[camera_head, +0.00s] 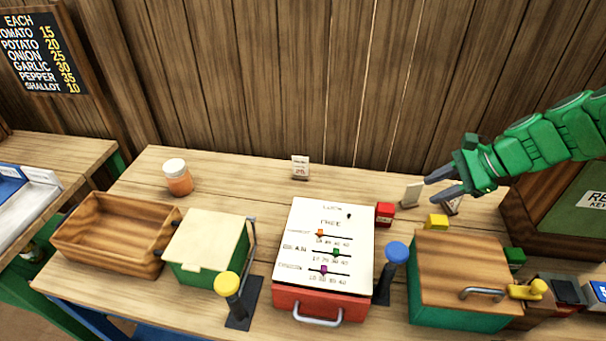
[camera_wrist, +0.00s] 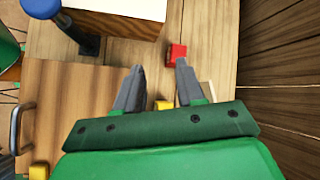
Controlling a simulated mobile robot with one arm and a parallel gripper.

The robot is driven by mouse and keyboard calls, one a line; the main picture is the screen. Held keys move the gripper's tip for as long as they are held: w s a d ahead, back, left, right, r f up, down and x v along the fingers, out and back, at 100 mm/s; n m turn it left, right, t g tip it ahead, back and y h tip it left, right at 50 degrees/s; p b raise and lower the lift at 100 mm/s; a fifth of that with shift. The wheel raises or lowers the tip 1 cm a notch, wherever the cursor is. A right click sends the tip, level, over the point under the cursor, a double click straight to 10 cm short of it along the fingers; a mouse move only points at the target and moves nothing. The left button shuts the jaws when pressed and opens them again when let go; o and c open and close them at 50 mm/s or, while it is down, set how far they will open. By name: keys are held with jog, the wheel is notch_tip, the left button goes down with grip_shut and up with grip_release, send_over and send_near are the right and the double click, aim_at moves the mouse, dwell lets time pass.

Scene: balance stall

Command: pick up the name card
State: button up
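Small upright cards stand along the back of the counter. A printed white card (camera_head: 300,167) is at the back middle. Another pale card (camera_head: 454,206) is partly hidden behind the fingers. I cannot read which one is the name card. My gripper is open, its fingers apart with no card between them. In the wrist view, the edge of a pale card (camera_wrist: 208,91) shows right of the right finger.
A red block (camera_head: 384,213) and a yellow block (camera_head: 437,222) sit near the gripper. A wooden-lidded green box (camera_head: 460,270), a white-topped red box (camera_head: 325,240) and a blue-knobbed lever (camera_head: 397,252) stand in front. The wooden wall is close behind. The back-left counter has free room.

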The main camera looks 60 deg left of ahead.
jog(key=a+f+m+g+y, duration=0.1)
jog(key=a+f, duration=0.2)
jog(key=a, duration=0.6)
jog(key=a+f+m+g+y, duration=0.1)
jog(key=a+f, duration=0.3)
jog(key=a, duration=0.5)
jog(key=m+g+y, duration=0.1)
jog(key=m+g, duration=0.1)
send_near(301, 175)
jog(key=shift+s+a+r, duration=0.15)
jog(key=shift+a+r, duration=0.05)
jog(key=shift+r, duration=0.2)
jog(key=shift+s+a+r, duration=0.2)
jog(key=shift+r, duration=0.25)
jog(key=shift+x, duration=1.5)
jog(key=shift+g, duration=0.3)
jog(key=shift+s+a+f, duration=0.25)
jog(key=shift+s+a, duration=0.6)
jog(key=shift+a, duration=0.2)
jog(key=shift+s+a+f, duration=0.25)
jog(key=shift+s+a, duration=0.65)
jog(key=shift+a, duration=0.15)
jog(key=shift+c, duration=0.3)
grip_shut()
